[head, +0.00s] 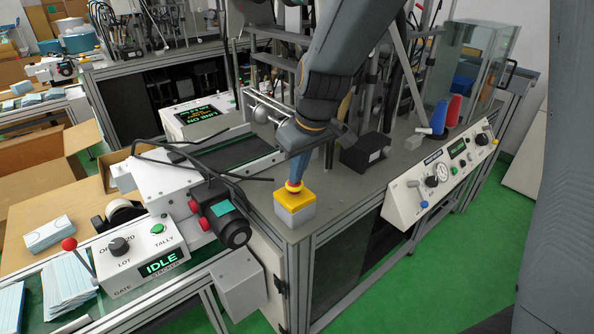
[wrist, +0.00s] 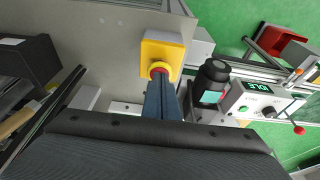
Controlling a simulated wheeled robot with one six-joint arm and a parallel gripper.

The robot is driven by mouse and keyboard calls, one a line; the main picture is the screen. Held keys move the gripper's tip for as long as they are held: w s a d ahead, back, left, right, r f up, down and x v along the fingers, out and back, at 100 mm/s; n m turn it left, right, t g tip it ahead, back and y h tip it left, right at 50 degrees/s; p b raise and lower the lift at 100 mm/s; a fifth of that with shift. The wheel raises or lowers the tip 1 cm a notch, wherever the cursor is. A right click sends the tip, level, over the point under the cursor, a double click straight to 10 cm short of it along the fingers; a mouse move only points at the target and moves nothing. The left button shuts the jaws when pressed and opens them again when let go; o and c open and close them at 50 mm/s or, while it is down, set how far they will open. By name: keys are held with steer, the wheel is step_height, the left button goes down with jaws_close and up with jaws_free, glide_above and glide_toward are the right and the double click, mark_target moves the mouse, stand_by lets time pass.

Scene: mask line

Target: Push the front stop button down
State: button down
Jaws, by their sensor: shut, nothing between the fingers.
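The front stop button is a red mushroom cap (head: 293,187) on a yellow-topped grey box (head: 296,209) at the front corner of the machine table. In the wrist view the red cap (wrist: 158,68) shows on the yellow box (wrist: 162,52), partly covered by my fingers. My gripper (head: 296,180) points down with its fingers together and empty, the tips at or just over the cap. In the wrist view my gripper (wrist: 159,77) reaches the cap's edge. I cannot tell whether the cap is pressed down.
A dark motor with a red part (head: 218,214) and cables stands left of the box. The IDLE panel (head: 137,262) is at lower left. A slanted control panel (head: 440,172) is at right. A black block (head: 366,152) sits behind on the table.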

mark_target(297, 186)
steer(key=shift+s+f+b, duration=0.1)
steer(key=shift+f+b, duration=0.55)
steer(key=shift+f, duration=0.25)
steer(key=shift+s+d+f, duration=0.15)
steer(key=shift+s+f, duration=0.1)
steer(key=shift+s, duration=0.05)
steer(key=shift+w+r+p, duration=0.15)
steer(key=shift+r+p, duration=0.35)
steer(key=shift+r, duration=0.1)
step_height(297, 186, up, 4)
steer(key=p, duration=0.3)
steer(key=shift+r, duration=0.15)
steer(key=b+v, duration=0.2)
steer(key=v, duration=0.7)
steer(key=shift+r, duration=0.4)
steer(key=shift+w, duration=0.1)
